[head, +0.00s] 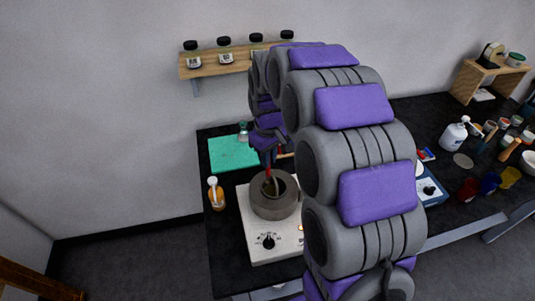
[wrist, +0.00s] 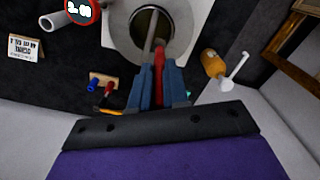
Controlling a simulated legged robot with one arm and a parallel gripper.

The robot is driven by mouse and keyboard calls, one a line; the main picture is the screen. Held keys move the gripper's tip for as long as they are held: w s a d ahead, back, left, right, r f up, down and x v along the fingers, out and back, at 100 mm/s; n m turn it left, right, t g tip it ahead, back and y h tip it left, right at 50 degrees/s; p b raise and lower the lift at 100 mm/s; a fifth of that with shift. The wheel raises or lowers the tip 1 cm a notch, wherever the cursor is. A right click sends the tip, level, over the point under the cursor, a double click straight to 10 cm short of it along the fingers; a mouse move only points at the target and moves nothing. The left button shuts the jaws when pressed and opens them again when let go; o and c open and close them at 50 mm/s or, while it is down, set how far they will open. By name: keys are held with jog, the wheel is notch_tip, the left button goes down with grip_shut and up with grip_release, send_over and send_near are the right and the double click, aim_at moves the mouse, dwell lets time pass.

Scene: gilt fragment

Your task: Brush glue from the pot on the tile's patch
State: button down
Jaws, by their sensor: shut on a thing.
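The grey pot (head: 272,207) stands on a white hot plate (head: 258,248), with its dark opening facing up. My gripper (head: 268,163) is just above the pot's mouth, pointing down. In the wrist view, the blue fingers of my gripper (wrist: 159,72) are shut on a slim red handle (wrist: 159,55), which I take to be the brush. Its lower end reaches toward the pot (wrist: 173,22); the tip is hidden. A grey rod (wrist: 149,42) runs beside the red handle into the pot. I cannot make out the tile or its patch.
An amber bottle (head: 216,195) stands left of the hot plate. A green mat (head: 230,153) lies behind. A shelf (head: 215,67) with several jars hangs on the wall. A white bottle (head: 454,135) and many small items crowd the right. My arm hides the middle of the bench.

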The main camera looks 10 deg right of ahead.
aim_at(268, 175)
jog(key=shift+f+b, duration=1.05)
jog(key=shift+f, duration=2.15)
dwell(0.5)
jog(key=shift+r+p, duration=0.45)
jog(key=shift+r, duration=0.1)
jog(key=shift+r+p, duration=1.25)
jog(key=shift+r, duration=1.75)
